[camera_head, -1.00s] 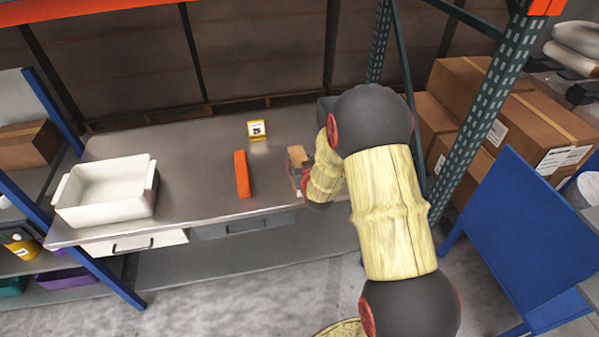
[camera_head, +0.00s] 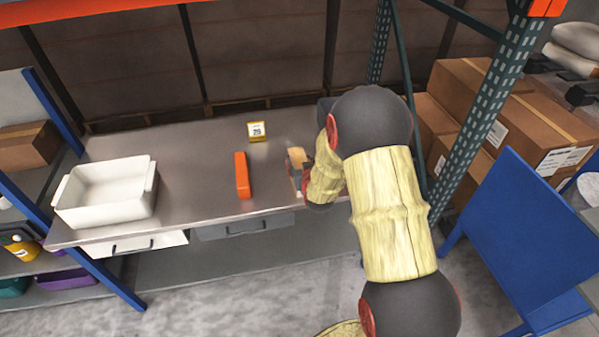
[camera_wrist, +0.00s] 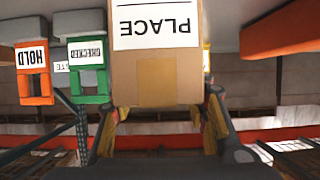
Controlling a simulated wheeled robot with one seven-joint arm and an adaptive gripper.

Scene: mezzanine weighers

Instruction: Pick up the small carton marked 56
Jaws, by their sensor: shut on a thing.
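A small brown carton (camera_head: 298,156) is in my gripper (camera_head: 305,169), over the right part of the metal table. In the wrist view the carton (camera_wrist: 157,75) fills the upper middle, with a white label reading PLACE upside down. The number 56 does not show on its visible face. The fingers of my gripper (camera_wrist: 166,118) are shut on the carton, one on each side. My arm hides part of the table to the right, and I cannot tell how far the carton is above the surface.
The metal table (camera_head: 200,150) bears a white tub (camera_head: 105,205) at left, an orange block (camera_head: 242,175) and a yellow-framed display (camera_head: 257,131). The wrist view shows an orange HOLD stand (camera_wrist: 33,75) and a green stand (camera_wrist: 88,70). A blue panel (camera_head: 530,240) stands at right.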

